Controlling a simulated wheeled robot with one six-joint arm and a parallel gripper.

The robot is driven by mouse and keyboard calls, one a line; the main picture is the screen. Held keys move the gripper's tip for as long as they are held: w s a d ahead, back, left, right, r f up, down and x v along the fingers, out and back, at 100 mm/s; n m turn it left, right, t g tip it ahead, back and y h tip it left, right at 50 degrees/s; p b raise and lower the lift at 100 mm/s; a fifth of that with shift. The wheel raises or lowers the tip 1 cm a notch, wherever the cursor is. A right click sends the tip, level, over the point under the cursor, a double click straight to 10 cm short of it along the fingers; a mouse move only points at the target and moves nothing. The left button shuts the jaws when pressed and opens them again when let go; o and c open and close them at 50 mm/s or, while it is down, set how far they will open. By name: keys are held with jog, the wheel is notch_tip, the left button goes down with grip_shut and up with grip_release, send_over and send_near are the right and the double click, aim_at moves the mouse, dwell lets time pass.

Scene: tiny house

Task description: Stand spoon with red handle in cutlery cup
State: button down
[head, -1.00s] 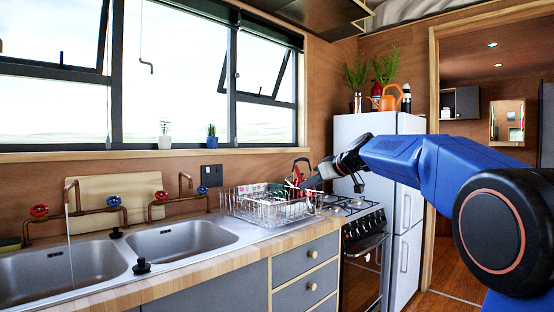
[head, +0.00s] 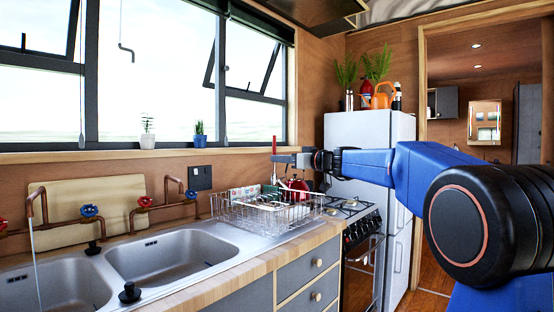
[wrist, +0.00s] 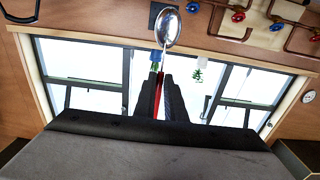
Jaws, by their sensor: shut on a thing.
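The spoon with the red handle (head: 274,146) is in my gripper (head: 280,158), above the dish rack. Its red handle points up and stands roughly upright. In the wrist view my two dark fingers (wrist: 160,100) are shut on the red handle, and the silver bowl (wrist: 167,28) sticks out beyond them. That view is upside down, so the bowl hangs lowest. I cannot make out the cutlery cup for certain.
The wire dish rack (head: 262,222) with dishes stands on the counter right of the double sink (head: 168,254). A red kettle (head: 299,188) is behind the rack's right end. The stove (head: 362,222) and white fridge (head: 350,130) stand further right. Potted plants (head: 147,141) line the sill.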

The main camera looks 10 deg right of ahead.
notch_tip(320, 180, down, 13)
jog(key=shift+r, duration=0.2)
dwell(1.1)
jog(key=c, duration=1.7)
grip_release()
jog(key=shift+c, duration=0.2)
jog(key=shift+s, duration=0.1)
jog(key=v, duration=1.7)
jog(key=shift+d, duration=0.15)
